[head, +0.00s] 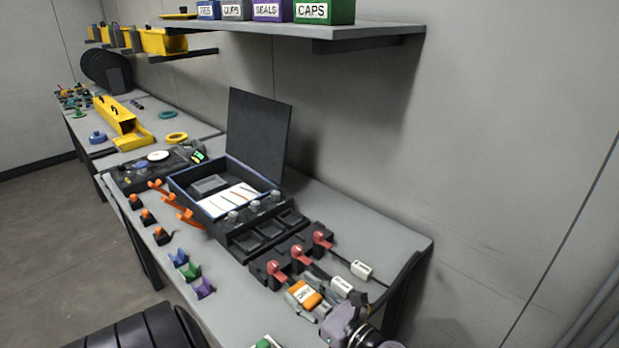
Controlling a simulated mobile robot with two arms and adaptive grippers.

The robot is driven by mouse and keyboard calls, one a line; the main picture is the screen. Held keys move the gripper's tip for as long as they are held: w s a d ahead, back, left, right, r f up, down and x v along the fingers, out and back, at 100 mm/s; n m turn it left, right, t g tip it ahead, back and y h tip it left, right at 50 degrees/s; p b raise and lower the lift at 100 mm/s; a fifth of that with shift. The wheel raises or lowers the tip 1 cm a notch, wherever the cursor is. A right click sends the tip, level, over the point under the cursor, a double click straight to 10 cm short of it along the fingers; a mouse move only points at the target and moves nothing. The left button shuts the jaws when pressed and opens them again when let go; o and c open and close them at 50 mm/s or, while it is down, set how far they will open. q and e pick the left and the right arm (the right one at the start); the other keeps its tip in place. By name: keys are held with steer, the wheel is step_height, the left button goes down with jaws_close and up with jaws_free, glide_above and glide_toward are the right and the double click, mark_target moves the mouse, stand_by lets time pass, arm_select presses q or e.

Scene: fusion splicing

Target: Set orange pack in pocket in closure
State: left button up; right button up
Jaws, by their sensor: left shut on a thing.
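The orange pack (306,294) shows at the bottom, right of centre, with a white label on top and pale grey parts at its sides. My left gripper (343,318) is at the bottom edge, close against the right side of the pack. It is shut on the pack, though the finger contact is hard to see. The closure (178,186) is a dark box with a blue rim and its lid (259,135) standing open. Inside it are a grey raised-edged pocket (208,185) and a white tray with thin coloured strips (233,199). My right gripper is not in view.
A black station with square recesses (262,235) stands in front of the closure. Red-topped holders (298,256) and white cabled blocks (361,269) are near the pack. Orange clips (190,218) and coloured pieces (190,270) line the left table edge. A shelf (300,30) hangs above.

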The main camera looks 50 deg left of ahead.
arm_select(q)
glide_above(306, 331)
step_height(306, 331, down, 8)
steer(key=shift+a+r+b, duration=0.1)
steer(key=shift+r+b, duration=0.1)
steer(key=shift+b, duration=0.25)
steer(key=shift+f+b, duration=0.3)
steer(key=shift+f, duration=1.55)
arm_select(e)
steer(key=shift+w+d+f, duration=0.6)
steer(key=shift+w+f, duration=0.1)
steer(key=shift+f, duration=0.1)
arm_select(q)
steer(key=shift+f, duration=0.15)
steer(key=o, duration=0.8)
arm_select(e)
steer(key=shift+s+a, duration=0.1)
